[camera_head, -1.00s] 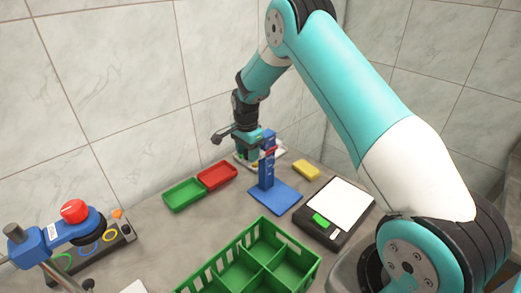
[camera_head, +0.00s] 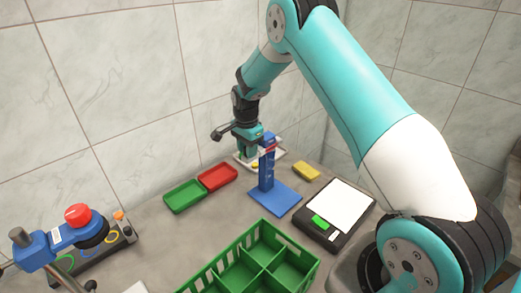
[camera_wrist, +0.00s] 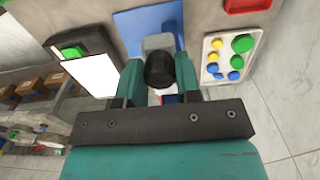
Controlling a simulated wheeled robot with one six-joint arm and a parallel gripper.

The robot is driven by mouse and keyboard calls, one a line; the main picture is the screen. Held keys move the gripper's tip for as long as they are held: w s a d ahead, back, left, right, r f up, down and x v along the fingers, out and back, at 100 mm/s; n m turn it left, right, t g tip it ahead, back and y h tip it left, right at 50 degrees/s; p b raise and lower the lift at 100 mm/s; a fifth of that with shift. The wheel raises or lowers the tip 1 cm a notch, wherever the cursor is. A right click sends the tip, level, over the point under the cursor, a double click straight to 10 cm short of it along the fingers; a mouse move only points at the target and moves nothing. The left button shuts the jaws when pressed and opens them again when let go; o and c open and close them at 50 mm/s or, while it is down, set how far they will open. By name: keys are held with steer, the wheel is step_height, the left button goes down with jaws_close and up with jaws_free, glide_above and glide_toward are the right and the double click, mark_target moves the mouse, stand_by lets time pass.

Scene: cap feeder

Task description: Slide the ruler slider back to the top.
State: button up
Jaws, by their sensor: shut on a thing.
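The blue ruler stand (camera_head: 266,173) rises from a flat blue base (camera_head: 274,198), with a red mark near its top. My gripper (camera_head: 254,155) is beside the upper part of the stand, on its far left side. In the wrist view my gripper (camera_wrist: 158,85) has its two green fingers on either side of a dark round knob (camera_wrist: 159,69), which I take to be the slider's. The blue base (camera_wrist: 130,29) shows behind it. My gripper is shut on the knob. The stand hides part of the fingers in the head view, so the slider's exact height is unclear.
A white tray with coloured round caps (camera_wrist: 226,57) is close to the stand. Red (camera_head: 217,177) and green (camera_head: 185,196) trays lie to the left. A yellow block (camera_head: 306,170), a black scale (camera_head: 305,228) and a green divided crate (camera_head: 292,246) are nearby.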

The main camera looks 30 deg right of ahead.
steer(key=o, duration=0.7)
steer(key=shift+r+p, duration=2.55)
steer(key=shift+r, duration=1.5)
